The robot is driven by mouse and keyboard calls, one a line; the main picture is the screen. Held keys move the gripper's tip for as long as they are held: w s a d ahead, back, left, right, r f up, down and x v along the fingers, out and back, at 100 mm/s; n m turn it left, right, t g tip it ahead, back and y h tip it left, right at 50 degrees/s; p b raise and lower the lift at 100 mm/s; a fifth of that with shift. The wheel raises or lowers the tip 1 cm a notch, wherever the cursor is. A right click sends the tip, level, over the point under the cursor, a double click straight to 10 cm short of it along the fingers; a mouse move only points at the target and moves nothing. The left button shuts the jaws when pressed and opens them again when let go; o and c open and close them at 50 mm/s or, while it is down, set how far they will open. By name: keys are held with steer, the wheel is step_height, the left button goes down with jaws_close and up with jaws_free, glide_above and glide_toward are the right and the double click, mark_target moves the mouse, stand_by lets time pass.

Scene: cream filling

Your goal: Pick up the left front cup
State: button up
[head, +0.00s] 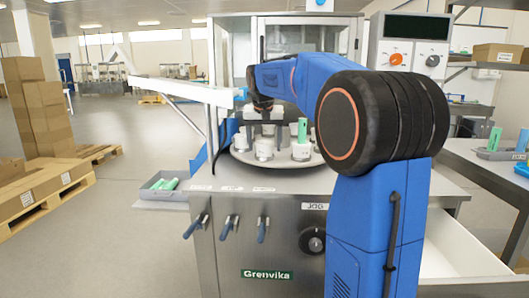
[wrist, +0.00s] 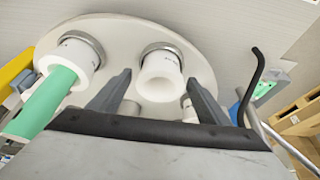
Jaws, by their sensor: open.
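White cups stand in round holders on the turntable (head: 232,158). The left front cup (head: 264,149) is in the front row. Beside it on the right, another cup (head: 301,152) has a green piece (head: 302,130) sticking up. My gripper (head: 265,121) is above and behind the left front cup. In the wrist view my gripper (wrist: 160,76) is open, and an empty white cup (wrist: 160,78) shows between its two fingers. I cannot tell how deep the fingers reach along it. The cup with the green piece (wrist: 48,100) is to the left there.
A grey tray with green pieces (head: 165,184) sits at the counter's left edge. A white beam (head: 185,91) crosses at left above the counter. Machine posts stand behind the turntable. My blue arm hides the turntable's right side. A side table (head: 490,165) is at right.

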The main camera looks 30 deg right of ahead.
steer(key=c, duration=1.2)
